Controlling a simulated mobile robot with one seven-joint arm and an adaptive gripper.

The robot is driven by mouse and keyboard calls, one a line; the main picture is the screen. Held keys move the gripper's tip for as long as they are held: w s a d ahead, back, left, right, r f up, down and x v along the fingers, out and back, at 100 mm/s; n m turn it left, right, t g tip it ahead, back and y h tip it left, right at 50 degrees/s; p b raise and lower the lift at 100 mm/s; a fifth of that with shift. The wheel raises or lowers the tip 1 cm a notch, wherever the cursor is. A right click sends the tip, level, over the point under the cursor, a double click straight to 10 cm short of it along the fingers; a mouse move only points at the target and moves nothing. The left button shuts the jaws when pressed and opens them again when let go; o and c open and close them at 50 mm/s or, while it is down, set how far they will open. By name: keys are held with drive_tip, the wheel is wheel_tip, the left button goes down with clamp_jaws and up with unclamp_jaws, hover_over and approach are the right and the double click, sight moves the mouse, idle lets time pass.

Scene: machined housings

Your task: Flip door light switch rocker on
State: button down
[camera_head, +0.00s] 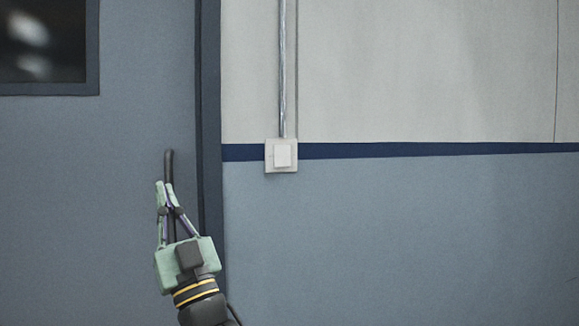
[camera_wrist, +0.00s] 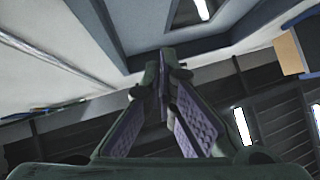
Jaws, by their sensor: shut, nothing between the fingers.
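The light switch (camera_head: 281,155) is a small pale plate with a white rocker (camera_head: 283,156) on the wall, right of the door frame, at the foot of a metal conduit. Which way the rocker is tipped cannot be told. My gripper (camera_head: 166,187), green with dark pads, points up in front of the door, below and left of the switch and apart from it. In the wrist view its fingers (camera_wrist: 168,68) are brought together with nothing between them. The switch cannot be made out in the wrist view.
The grey-blue door (camera_head: 130,130) with a dark window (camera_head: 42,40) fills the left. A dark handle (camera_head: 169,163) stands just behind my fingertips. The dark door frame (camera_head: 209,120) lies between my gripper and the switch. The wall right of the switch is clear.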

sight(291, 166)
drive_tip(key=w+d+f+m+t+h, duration=0.1)
drive_tip(key=w+d+m+h, duration=0.2)
drive_tip(key=d, duration=0.9)
drive_tip(key=w+d+f+m+t+h, duration=0.2)
drive_tip(key=w+d+m+h, duration=0.1)
drive_tip(key=w+d+h, duration=0.4)
drive_tip(key=w+d, duration=0.2)
drive_tip(key=d, duration=0.2)
drive_tip(key=shift+w+d+m+h, duration=0.3)
drive_tip(key=shift+d+h, duration=0.05)
drive_tip(key=shift+h, duration=0.05)
drive_tip(key=p+x, duration=0.1)
drive_tip(key=x, duration=0.3)
drive_tip(key=f+p+x, duration=0.1)
drive_tip(key=p+x, duration=0.1)
drive_tip(key=x, duration=0.2)
drive_tip(key=w+p+x, duration=0.1)
drive_tip(key=x, duration=0.3)
drive_tip(key=shift+w+a+p, duration=0.15)
drive_tip(key=shift+a+p, duration=0.05)
drive_tip(key=shift+p, duration=0.15)
drive_tip(key=shift+w+a+f, duration=0.15)
drive_tip(key=shift+w, duration=0.2)
drive_tip(key=shift+f, duration=0.15)
